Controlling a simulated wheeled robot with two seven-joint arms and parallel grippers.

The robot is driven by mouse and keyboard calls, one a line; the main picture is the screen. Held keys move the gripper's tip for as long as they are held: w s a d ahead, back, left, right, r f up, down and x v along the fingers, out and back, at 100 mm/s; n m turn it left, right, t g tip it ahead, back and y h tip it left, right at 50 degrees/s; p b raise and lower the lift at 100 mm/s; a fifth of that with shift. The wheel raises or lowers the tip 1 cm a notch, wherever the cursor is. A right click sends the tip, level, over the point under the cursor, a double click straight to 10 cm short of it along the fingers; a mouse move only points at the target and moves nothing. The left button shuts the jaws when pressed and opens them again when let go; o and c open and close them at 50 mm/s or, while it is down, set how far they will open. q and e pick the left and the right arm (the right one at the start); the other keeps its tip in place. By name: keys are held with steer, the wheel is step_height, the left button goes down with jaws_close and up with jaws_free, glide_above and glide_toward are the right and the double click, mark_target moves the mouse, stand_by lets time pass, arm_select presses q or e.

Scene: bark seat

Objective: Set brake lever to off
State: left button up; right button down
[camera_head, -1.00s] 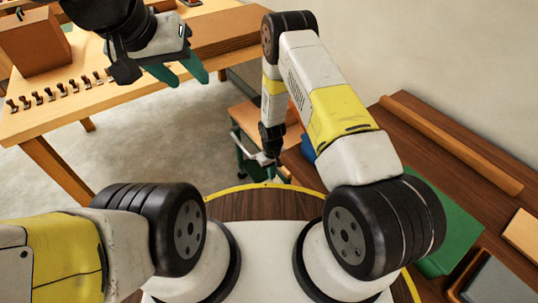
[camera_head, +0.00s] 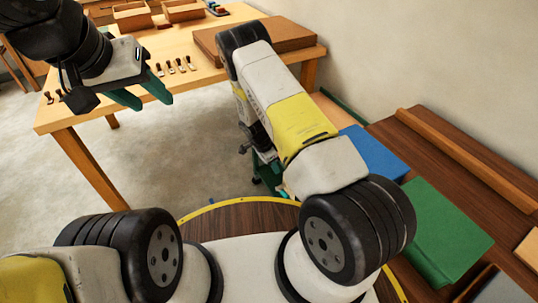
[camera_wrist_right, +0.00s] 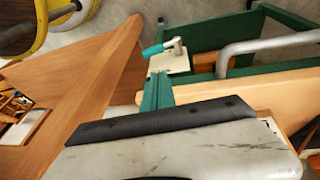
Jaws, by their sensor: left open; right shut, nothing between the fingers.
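The brake lever (camera_wrist_right: 158,48) seems to be the small lever with a teal grip and metal pivot on a pale plate in the right wrist view. The plate sits on a green-framed cart (camera_wrist_right: 215,30). My right gripper's green fingers (camera_wrist_right: 158,90) are shut and empty, pointing at the plate just below the lever in that picture; contact cannot be told. In the head view the cart (camera_head: 266,172) is mostly hidden by my right arm, and the lever cannot be made out. My left gripper (camera_head: 142,97) is open and empty, raised in front of the wooden table.
The wooden table (camera_head: 90,95) at the back carries small upright pieces, boxes and a brown board (camera_head: 285,38). A dark wooden bench (camera_head: 430,150) on the right holds a blue block (camera_head: 375,152) and a green block (camera_head: 440,230). A grey handle bar (camera_wrist_right: 270,44) crosses the cart.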

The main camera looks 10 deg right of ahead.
glide_toward(286, 194)
steer(key=f, duration=0.1)
steer(key=w+d+f, duration=0.1)
steer(key=f, duration=0.3)
steer(key=shift+w+d, duration=0.3)
steer(key=shift+d, duration=0.1)
steer(key=shift+s+d+f, duration=0.1)
steer(key=shift+s+f, duration=0.1)
steer(key=shift+f, duration=0.45)
steer(key=shift+s+d+f, duration=0.3)
steer(key=shift+s+f, duration=0.5)
steer(key=shift+s, duration=0.05)
